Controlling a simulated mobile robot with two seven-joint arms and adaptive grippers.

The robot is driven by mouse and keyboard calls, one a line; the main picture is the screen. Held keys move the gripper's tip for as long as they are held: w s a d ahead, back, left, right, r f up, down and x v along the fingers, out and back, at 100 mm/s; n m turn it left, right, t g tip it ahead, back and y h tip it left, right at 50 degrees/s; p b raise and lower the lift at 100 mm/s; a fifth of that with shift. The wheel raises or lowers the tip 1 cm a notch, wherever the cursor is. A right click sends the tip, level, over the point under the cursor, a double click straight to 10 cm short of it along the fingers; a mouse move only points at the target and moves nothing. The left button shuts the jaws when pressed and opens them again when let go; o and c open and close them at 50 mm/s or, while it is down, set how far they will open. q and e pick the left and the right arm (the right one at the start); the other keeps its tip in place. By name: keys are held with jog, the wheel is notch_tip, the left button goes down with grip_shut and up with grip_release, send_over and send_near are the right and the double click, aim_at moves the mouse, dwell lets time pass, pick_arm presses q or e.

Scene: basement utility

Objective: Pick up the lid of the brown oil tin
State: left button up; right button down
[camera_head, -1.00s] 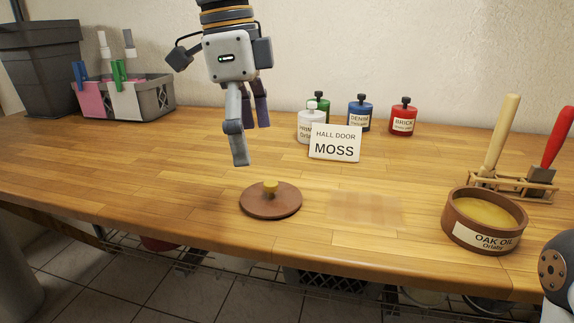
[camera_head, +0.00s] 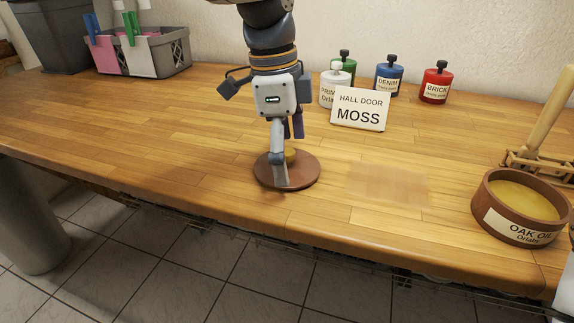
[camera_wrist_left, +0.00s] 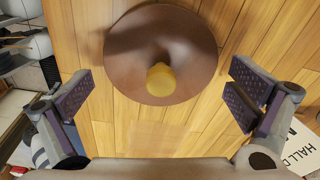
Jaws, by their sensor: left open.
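The round brown lid (camera_head: 308,171) lies flat on the wooden bench, its small yellow knob (camera_head: 291,156) upward. The lid (camera_wrist_left: 185,35) and knob (camera_wrist_left: 160,80) also show in the left wrist view. My left gripper (camera_head: 287,160) points down over the lid, and one finger hides part of it. In the left wrist view the gripper's fingers (camera_wrist_left: 160,98) are wide apart, with the knob between their sides and nothing held. The open brown oil tin (camera_head: 483,205), labelled OAK OIL, stands at the right with yellowish oil inside. My right gripper is not in view.
A MOSS sign (camera_head: 360,108) stands behind and right of the lid. Behind it are a white bottle (camera_head: 333,90), a green one (camera_head: 345,65), a blue one (camera_head: 388,82) and a red one (camera_head: 436,85). A grey basket (camera_head: 165,55) stands back left. The bench left of the lid is clear.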

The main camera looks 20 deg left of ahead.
pick_arm(q)
jog(key=c, duration=1.6)
grip_shut()
jog(key=shift+s+f, duration=0.1)
jog(key=shift+f, duration=0.05)
